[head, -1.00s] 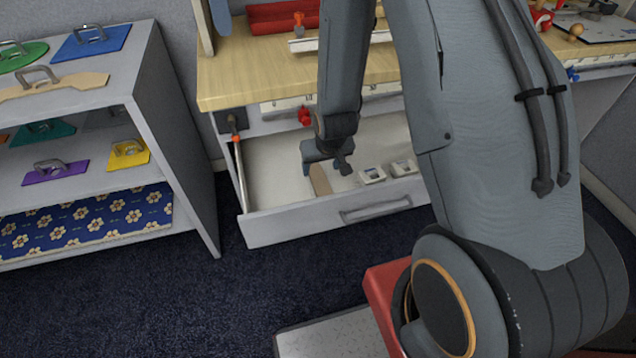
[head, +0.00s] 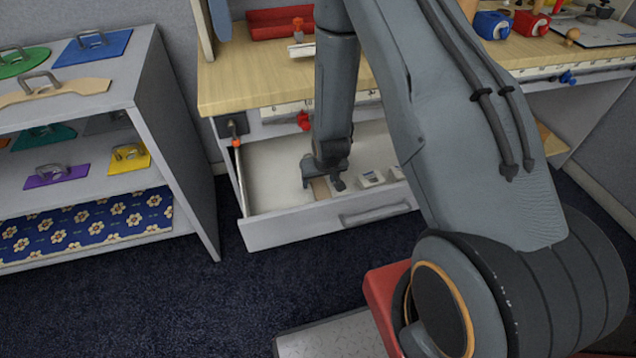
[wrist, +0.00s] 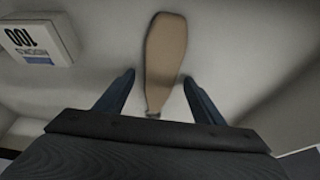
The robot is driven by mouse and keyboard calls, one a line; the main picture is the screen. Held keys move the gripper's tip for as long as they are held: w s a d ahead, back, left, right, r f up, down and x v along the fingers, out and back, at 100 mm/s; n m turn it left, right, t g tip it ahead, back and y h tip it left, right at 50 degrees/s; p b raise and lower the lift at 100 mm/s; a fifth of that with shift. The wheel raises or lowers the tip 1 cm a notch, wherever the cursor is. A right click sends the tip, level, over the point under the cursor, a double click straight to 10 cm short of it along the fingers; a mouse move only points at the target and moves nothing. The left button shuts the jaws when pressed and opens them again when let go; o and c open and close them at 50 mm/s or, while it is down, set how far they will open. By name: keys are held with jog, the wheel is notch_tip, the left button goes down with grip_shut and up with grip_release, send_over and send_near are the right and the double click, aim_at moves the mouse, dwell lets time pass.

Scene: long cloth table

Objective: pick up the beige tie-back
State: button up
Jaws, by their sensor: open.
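The beige tie-back (head: 320,189) lies in the open drawer, a flat tan piece mostly hidden by my gripper in the head view. In the wrist view the tie-back (wrist: 165,50) is long, rounded at the far end and narrower toward me. My gripper (head: 324,184) is inside the drawer, pointing down. In the wrist view my open gripper (wrist: 160,79) has one finger on each side of the narrower part, with a gap on both sides. How high the fingertips are above the drawer floor is hard to tell.
The drawer front (head: 330,219) and its side walls surround my gripper. Small white labelled boxes (head: 371,178) lie to the right; one (wrist: 35,40) shows at upper left in the wrist view. A wooden tabletop (head: 255,84) overhangs behind. Grey shelves (head: 180,130) stand left.

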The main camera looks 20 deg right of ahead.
jog(key=shift+f, duration=0.15)
dwell(0.3)
jog(key=c, duration=1.2)
jog(key=shift+o, duration=0.2)
